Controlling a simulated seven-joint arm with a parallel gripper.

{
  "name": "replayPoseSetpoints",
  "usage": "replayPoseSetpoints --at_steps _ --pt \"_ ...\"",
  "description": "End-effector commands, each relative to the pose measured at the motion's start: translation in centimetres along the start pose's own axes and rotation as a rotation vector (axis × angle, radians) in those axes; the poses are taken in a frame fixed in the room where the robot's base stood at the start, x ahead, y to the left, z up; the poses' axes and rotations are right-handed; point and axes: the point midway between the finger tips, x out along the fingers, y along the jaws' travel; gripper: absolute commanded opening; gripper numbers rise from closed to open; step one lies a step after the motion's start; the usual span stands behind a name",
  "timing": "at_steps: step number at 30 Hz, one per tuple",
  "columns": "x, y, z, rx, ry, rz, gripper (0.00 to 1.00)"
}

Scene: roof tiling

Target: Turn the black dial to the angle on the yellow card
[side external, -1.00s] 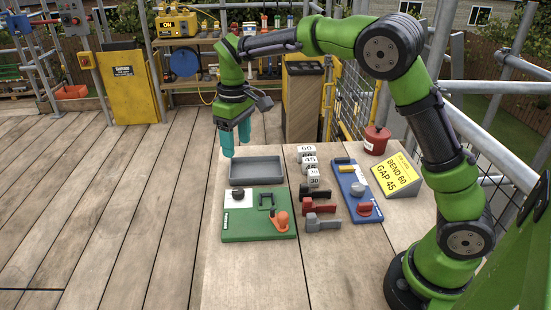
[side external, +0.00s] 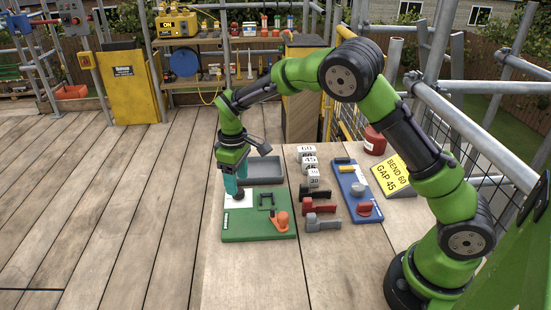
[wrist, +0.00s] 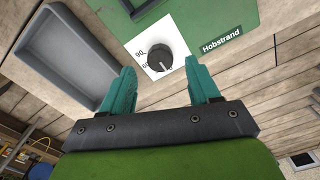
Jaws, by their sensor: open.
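The black dial (wrist: 168,55) is a round knob with a pale pointer line, on a white scale plate (wrist: 140,48) where 90 and what looks like 60 show in the wrist view. The plate is on a green board (side external: 262,228). My teal-fingered gripper (wrist: 162,88) is open, and the dial shows just beyond and between its fingertips in the wrist view. In the side view my gripper (side external: 234,190) is low over the dial, partly hiding it; contact cannot be told. The yellow card (side external: 397,175) reads BEND 60, GAP 45.
A grey tray (side external: 263,168) lies right behind the green board. An orange clamp-like part (side external: 281,221) is on the board. Red and grey handled pieces (side external: 320,206), numbered white blocks (side external: 307,150), a blue board (side external: 350,181) and a red pot (side external: 374,140) are to the right.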

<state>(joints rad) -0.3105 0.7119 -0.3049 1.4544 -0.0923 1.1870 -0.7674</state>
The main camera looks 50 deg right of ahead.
Motion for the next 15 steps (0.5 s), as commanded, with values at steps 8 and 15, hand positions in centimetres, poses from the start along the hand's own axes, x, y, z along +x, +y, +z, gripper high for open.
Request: replayPoseSetpoints --at_steps 8,15 --pt "2.9 0.0 0.0 0.001 -0.001 -0.001 0.61" --pt "3.2 0.0 0.0 0.0 0.001 0.0 0.61"
